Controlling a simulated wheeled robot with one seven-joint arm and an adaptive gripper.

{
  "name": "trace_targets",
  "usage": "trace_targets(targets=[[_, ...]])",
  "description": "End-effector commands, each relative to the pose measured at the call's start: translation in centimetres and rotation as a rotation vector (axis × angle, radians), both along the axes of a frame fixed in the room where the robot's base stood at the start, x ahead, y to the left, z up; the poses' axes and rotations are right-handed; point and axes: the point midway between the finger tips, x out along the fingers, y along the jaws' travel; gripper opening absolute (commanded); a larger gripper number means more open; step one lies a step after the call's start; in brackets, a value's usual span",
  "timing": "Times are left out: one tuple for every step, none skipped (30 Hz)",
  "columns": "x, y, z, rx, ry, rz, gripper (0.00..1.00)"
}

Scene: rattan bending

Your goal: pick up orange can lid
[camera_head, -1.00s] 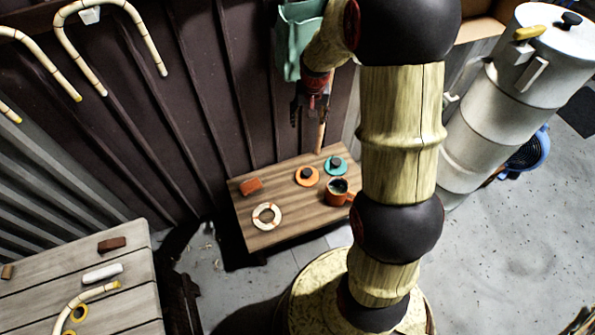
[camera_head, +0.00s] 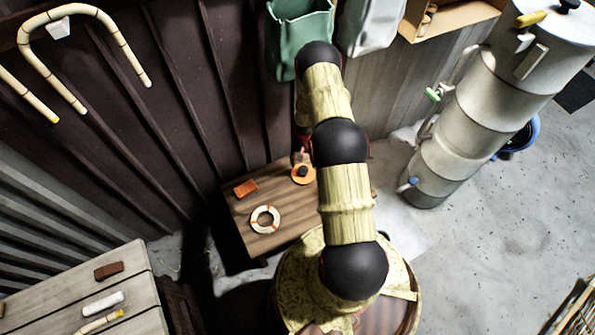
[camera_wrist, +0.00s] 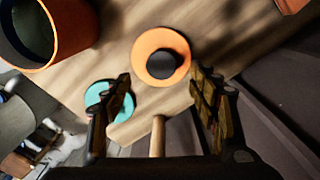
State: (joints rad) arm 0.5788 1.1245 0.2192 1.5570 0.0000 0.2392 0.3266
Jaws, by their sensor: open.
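The orange can lid (camera_head: 303,175) with its dark knob lies flat on the small wooden table (camera_head: 245,236), just left of my arm in the head view. In the wrist view the orange can lid (camera_wrist: 150,43) is at upper centre, beyond my fingertips. My gripper (camera_wrist: 161,80) is open, with one finger on each side of the lid's line and nothing held between them. In the head view my gripper is mostly hidden by my arm. An orange can (camera_wrist: 83,35) with a dark inside stands at the upper left of the wrist view.
A teal lid (camera_wrist: 97,94) lies beside my left finger in the wrist view. A white-and-orange ring (camera_head: 265,210) and an orange block (camera_head: 245,188) are on the table's left side. A dark ribbed wall (camera_head: 180,100) rises behind. A pale rod (camera_wrist: 158,136) shows between my fingers.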

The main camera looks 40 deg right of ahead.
Motion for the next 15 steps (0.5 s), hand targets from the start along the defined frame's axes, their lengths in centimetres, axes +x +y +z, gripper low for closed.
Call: trace_targets(targets=[[-0.2,0.0,-0.6,0.001,0.002,-0.003,0.6],[-0.2,0.0,-0.8,0.001,0.002,-0.004,0.6],[-0.2,-0.1,-1.2,0.001,0.002,-0.005,0.6],[-0.2,-0.1,-1.5,0.001,0.002,-0.005,0.6],[-0.2,0.0,-1.9,0.002,0.003,-0.005,0.6],[-0.2,0.0,-2.3,0.002,0.003,-0.005,0.6],[-0.2,0.0,-2.7,0.002,0.003,-0.004,0.6],[-0.2,0.0,-2.9,0.001,0.002,-0.004,0.6],[-0.2,0.0,-3.3,0.001,0.002,-0.004,0.6],[-0.1,0.0,-3.6,0.001,0.002,-0.004,0.6],[-0.1,0.0,-3.9,0.001,0.002,-0.004,0.6],[-0.1,0.0,-4.4,0.002,0.003,-0.004,0.6],[0.0,0.0,-4.8,0.002,0.003,-0.004,0.6],[0.0,0.0,-5.3,0.002,0.003,-0.004,0.6],[0.1,-0.1,-6.0,0.002,0.003,-0.004,0.6]])
